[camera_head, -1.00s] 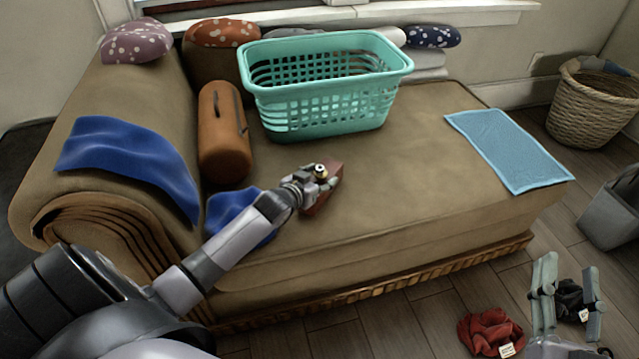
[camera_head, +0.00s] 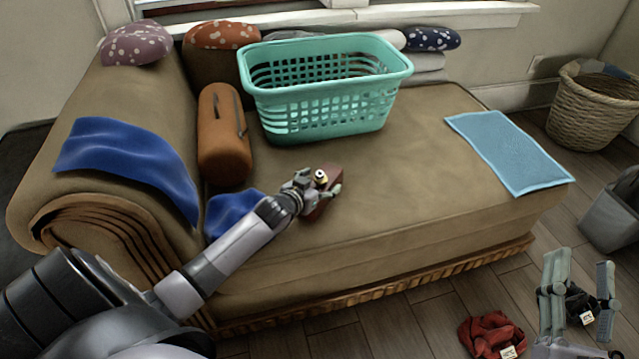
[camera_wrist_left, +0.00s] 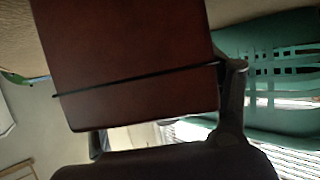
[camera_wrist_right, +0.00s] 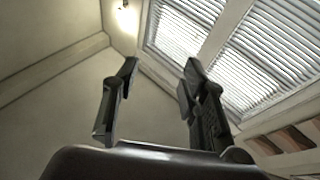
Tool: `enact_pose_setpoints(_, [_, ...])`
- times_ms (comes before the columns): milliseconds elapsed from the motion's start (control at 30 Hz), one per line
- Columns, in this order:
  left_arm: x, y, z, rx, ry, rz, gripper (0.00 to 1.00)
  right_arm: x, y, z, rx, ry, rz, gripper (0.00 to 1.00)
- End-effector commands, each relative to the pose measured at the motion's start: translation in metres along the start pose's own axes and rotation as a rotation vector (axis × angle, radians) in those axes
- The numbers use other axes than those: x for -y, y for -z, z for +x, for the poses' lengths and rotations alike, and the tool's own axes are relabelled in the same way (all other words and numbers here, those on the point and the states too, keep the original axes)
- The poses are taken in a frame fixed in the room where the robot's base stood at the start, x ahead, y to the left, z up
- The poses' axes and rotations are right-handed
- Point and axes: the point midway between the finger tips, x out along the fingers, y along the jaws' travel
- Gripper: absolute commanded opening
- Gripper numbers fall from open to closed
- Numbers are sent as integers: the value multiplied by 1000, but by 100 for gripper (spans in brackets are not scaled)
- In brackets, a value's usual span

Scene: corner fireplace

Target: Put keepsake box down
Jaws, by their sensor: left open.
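The keepsake box (camera_head: 324,204) is dark red-brown and sits at the seat of the tan chaise, partly hidden by my left gripper. My left gripper (camera_head: 319,186) is open at the box. In the left wrist view the box (camera_wrist_left: 135,55) fills the upper middle, with a thin dark line across it, and extends between the gripper's spread fingers. Whether its underside fully touches the cushion is hidden. My right gripper (camera_head: 579,290) is open and empty, low at the right above the floor. It also shows in the right wrist view (camera_wrist_right: 160,75) with its fingers apart.
A teal laundry basket (camera_head: 325,105) stands behind the box. An orange-brown bolster (camera_head: 222,140) and blue cloth (camera_head: 232,212) lie to its left. A light-blue mat (camera_head: 510,152) lies at the seat's right end. The seat (camera_head: 420,165) between is clear. Red cloth (camera_head: 490,335) is on the floor.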

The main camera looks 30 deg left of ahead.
Motion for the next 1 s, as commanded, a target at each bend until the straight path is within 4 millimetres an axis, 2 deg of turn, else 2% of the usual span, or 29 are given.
enact_pose_setpoints(300, [0, 1, -5, 1, 0, 0, 71, -1, -5, 0, 33, -1, 0, 40])
enact_pose_setpoints(667, [0, 2, -42, 2, 0, -1, 71, -9, -62, -17, 375, -20, -10, 40])
enact_pose_setpoints(1000, [0, 2, -83, 2, 0, -1, 71, -19, -115, -61, 738, -43, -14, 40])
